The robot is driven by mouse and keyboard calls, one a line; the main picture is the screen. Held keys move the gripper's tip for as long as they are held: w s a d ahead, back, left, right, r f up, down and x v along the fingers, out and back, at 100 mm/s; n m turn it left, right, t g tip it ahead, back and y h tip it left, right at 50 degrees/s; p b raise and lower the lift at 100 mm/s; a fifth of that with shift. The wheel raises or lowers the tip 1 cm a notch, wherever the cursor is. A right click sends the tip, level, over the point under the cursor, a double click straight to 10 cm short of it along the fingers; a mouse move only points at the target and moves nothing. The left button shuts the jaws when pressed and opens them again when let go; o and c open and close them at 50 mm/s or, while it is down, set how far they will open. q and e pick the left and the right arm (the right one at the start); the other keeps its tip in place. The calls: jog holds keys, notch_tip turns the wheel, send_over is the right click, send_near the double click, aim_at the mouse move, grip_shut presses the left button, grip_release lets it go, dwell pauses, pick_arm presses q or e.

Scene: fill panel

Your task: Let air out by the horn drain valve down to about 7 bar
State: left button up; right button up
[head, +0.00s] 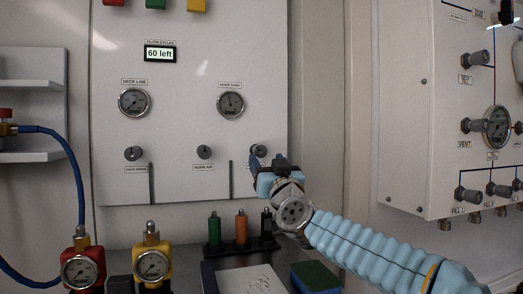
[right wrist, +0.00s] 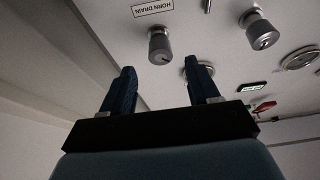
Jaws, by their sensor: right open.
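The horn drain valve is a grey knob (right wrist: 160,46) under its HORN DRAIN label in the right wrist view. In the head view the knob (head: 258,150) shows at the panel's lower right, partly covered by my right gripper. My right gripper (head: 266,161) is open and empty in front of it. In the wrist view its dark fingers (right wrist: 160,70) stand apart, with the knob beyond them and lying between them in the picture; no contact is visible. The horn bank gauge (head: 230,104) sits above; its reading is too small to tell. My left gripper is not in view.
The deck line gauge (head: 134,102) is above. A second panel (head: 408,110) stands right.

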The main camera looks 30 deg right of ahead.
aim_at(261, 151)
jog(key=x, duration=0.5)
jog(key=shift+w+r+p, duration=0.1)
jog(key=shift+w+p, duration=0.05)
jog(key=shift+p, duration=0.2)
jog(key=c, duration=1)
jog(key=shift+c, duration=0.2)
